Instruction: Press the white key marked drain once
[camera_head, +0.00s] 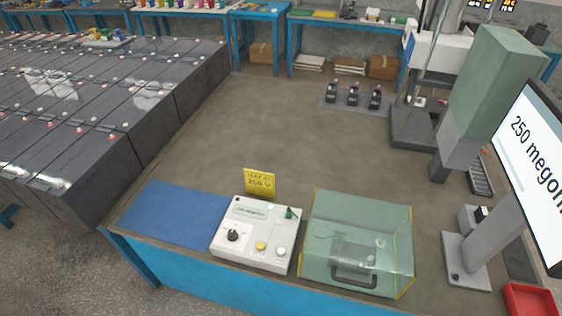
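A white tester box (226,244) sits at the front of the bench. Its face carries a display (250,210), a black dial (233,235), a yellow key (261,246), a white round key (280,251) at its right side and a small green part (290,213) near the top right. Any marking on the white key is too small to read, so I cannot confirm that it says drain. Neither my left nor my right gripper is in view.
A clear green-tinted cover (397,225) with a dark handle stands right of the tester. A blue mat (172,213) lies left, a yellow sign (259,183) behind. A large screen (540,150) reads "250 megoh…". Batteries (60,90) fill the left; the bench middle is clear.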

